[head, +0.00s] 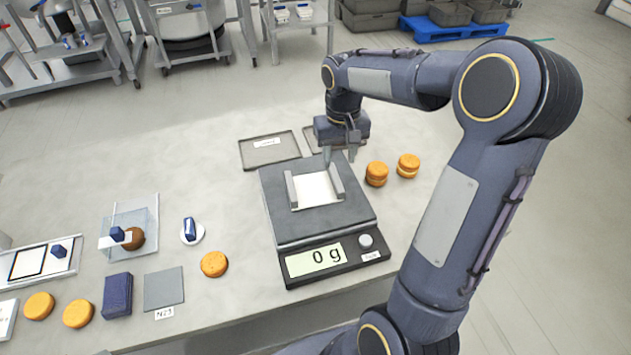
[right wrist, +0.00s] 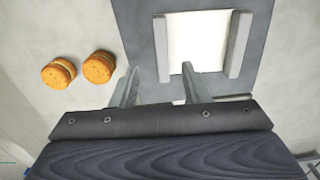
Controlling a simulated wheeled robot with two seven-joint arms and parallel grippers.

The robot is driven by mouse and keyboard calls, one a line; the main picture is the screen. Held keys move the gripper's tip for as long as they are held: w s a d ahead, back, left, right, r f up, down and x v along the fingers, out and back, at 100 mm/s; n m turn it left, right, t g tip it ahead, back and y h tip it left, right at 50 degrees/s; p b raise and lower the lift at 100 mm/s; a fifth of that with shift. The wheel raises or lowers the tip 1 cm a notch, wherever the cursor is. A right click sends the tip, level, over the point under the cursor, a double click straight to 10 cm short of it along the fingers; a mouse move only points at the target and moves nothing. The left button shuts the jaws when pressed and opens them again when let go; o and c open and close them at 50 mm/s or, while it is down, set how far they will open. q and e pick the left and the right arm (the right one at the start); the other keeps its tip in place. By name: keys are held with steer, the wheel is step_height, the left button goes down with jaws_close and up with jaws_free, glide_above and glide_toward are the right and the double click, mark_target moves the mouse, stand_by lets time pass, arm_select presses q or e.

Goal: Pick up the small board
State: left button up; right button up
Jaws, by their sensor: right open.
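A small white board (head: 314,188) with a grey raised bar along each of two sides lies on the dark platform of a scale (head: 277,225). The scale's display reads 0 g. The board also shows in the right wrist view (right wrist: 199,42). My right gripper (head: 340,157) is open and empty at the board's far right end. In the right wrist view its fingertips (right wrist: 160,68) appear on either side of one grey bar (right wrist: 161,45); I cannot tell how high above it they are. My left gripper is not in view.
Two filled rounds (head: 376,174) stand right of the scale. A grey tray (head: 270,151) lies behind it. Left are a single round (head: 214,264), a grey square (head: 164,288) labelled N23, a dark blue block (head: 117,296) and a clear stand (head: 142,217). The table between is mostly clear.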

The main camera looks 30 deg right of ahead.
mark_target(336, 177)
steer(key=f, duration=0.2)
steer(key=f+p, duration=0.1)
steer(key=f, duration=0.4)
steer(key=shift+w+f, duration=0.2)
steer(key=shift+w, duration=0.1)
jaws_close()
